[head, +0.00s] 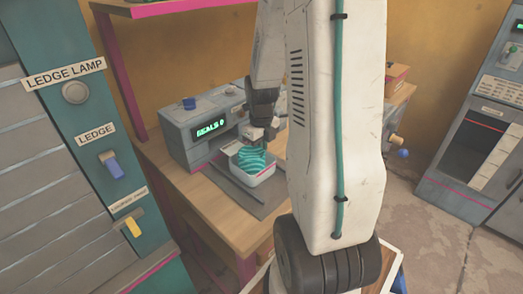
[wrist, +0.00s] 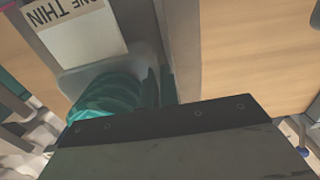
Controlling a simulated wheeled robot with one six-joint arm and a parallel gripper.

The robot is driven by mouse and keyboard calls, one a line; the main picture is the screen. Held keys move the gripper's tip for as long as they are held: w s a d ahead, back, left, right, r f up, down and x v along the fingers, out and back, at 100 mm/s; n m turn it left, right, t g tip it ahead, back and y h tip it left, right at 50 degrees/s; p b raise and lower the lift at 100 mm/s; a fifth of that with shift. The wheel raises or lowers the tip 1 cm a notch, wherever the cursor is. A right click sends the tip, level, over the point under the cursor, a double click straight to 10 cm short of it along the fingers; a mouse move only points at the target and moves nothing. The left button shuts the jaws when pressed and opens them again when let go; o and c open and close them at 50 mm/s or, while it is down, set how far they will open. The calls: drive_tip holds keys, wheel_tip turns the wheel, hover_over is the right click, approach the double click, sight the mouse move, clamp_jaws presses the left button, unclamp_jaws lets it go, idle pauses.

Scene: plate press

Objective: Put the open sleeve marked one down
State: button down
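A teal, ridged bundle (head: 252,158) sits in or just above a white open-topped container (head: 262,179) with a pink mark, on the worktop in front of a grey machine. I cannot tell whether this bundle is the sleeve. My gripper (head: 268,130) points down directly above it, close to or touching it. The teal bundle (wrist: 112,96) also shows in the wrist view, partly hidden by a dark bolted edge. A pale panel (wrist: 88,35) there carries a label reading "ONE THIN", partly cut off. My fingertips and any grip between them are hidden.
The grey machine (head: 190,137) reads "SEALS 0". A grey mat (head: 232,190) lies on the wooden worktop (head: 178,185). A teal panel (head: 118,160) with "LEDGE LAMP" and "LEDGE" labels stands left, and a grey cabinet (head: 462,160) right. Bare wood flanks the mat.

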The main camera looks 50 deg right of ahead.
drive_tip(key=shift+f, duration=0.15)
drive_tip(key=c, duration=1.6)
unclamp_jaws()
drive_tip(key=shift+c, duration=0.2)
wheel_tip(320, 180, up, 12)
drive_tip(key=s+a+r+n, duration=0.2)
drive_tip(key=a+r+n, duration=0.2)
drive_tip(key=a+n, duration=0.35)
drive_tip(key=s+a+r+n, duration=0.2)
drive_tip(key=a+r+n, duration=0.1)
drive_tip(key=a+n, duration=0.5)
drive_tip(key=s+a+r+n, duration=0.1)
drive_tip(key=s+a+n, duration=0.3)
drive_tip(key=n, duration=0.6)
drive_tip(key=s+a+r+n+t, duration=0.1)
drive_tip(key=s+a+n, duration=0.3)
drive_tip(key=n, duration=0.7)
drive_tip(key=s, duration=0.2)
drive_tip(key=shift+s+a, duration=0.35)
